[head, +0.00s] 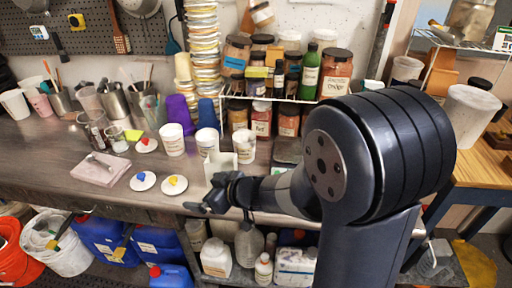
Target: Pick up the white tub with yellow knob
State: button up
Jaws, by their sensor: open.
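The white tub with yellow knob (174,185) sits near the front edge of the steel counter; from above it shows as a low, round white shape with a yellow knob on top. A similar white tub with blue knob (143,181) is just to its left, and one with red knob (146,146) is farther back. My gripper (203,198) is open, to the right of the yellow-knobbed tub and near the counter's front edge. It appears apart from the tub, and nothing shows between its fingers.
A pinkish slab (100,170) lies left of the tubs. White cups (172,139) and a pale, open box (221,165) stand behind and beside my gripper. Jars crowd the back rack. Buckets and blue jugs (155,246) are below the counter. Bare counter (45,160) lies to the left.

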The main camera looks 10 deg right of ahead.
aim_at(244, 140)
jog(key=j+z, duration=0.1)
jog(key=z, duration=0.25)
jog(key=j+z, duration=0.1)
jog(key=z, duration=0.2)
jog(key=i+j+z, duration=0.2)
jog(key=j+z, duration=0.2)
jog(key=i+j, duration=0.15)
jog(key=j, duration=0.15)
